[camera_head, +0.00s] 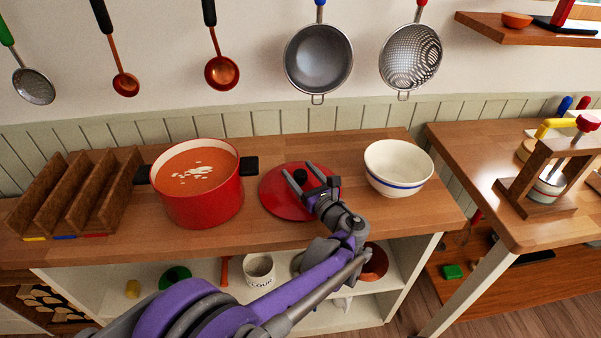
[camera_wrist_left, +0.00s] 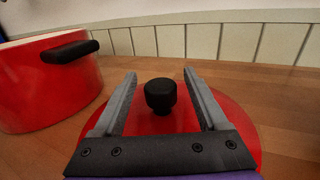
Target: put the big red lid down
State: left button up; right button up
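The big red lid (camera_head: 277,204) lies on the wooden counter, between the red pot and the white bowl. Its black knob (camera_wrist_left: 160,95) stands up between the two fingers of my left gripper (camera_head: 310,182) in the wrist view. The fingers are open, with a gap on each side of the knob. The red lid surface (camera_wrist_left: 180,122) shows below and around the fingers in the wrist view. The red pot (camera_head: 202,203) of orange soup stands uncovered to the left of the lid. My right gripper is not in view.
A white bowl with a blue band (camera_head: 398,168) stands close right of the lid. A wooden rack (camera_head: 75,195) stands left of the pot. Ladles and strainers hang on the wall above. Some bare counter (camera_head: 265,235) shows in front of the lid.

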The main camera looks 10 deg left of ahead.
pick_arm(q)
jog(key=shift+r, duration=0.1)
jog(key=shift+s+d+r, duration=0.1)
jog(key=shift+s+d, duration=0.05)
jog(key=shift+s, duration=0.05)
jog(key=v, duration=1.1)
jog(key=shift+s+d, duration=0.15)
jog(key=shift+s, duration=0.05)
